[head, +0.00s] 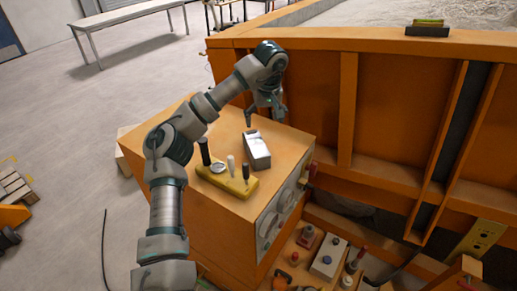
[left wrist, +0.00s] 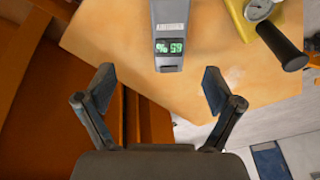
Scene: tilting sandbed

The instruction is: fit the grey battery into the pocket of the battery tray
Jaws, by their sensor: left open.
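The grey battery, as I take it, is a grey box (head: 257,152) lying on top of the orange cabinet (head: 178,226). In the left wrist view the same grey box (left wrist: 168,18) shows a green readout that looks like 59 %. My left gripper (head: 265,112) is above the cabinet, just beyond the box in the head view. Its fingers (left wrist: 159,85) are spread and empty, and the box's readout end lies ahead of them, apart from both. I cannot make out the battery tray or its pocket for certain. My right gripper is not in view.
A yellow block (head: 220,181) with a gauge and black and white handles stands left of the box. An orange framed wall (head: 385,120) rises behind. A lower bay at the front holds several tools and a white box (head: 328,258). A table (head: 120,18) stands far back.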

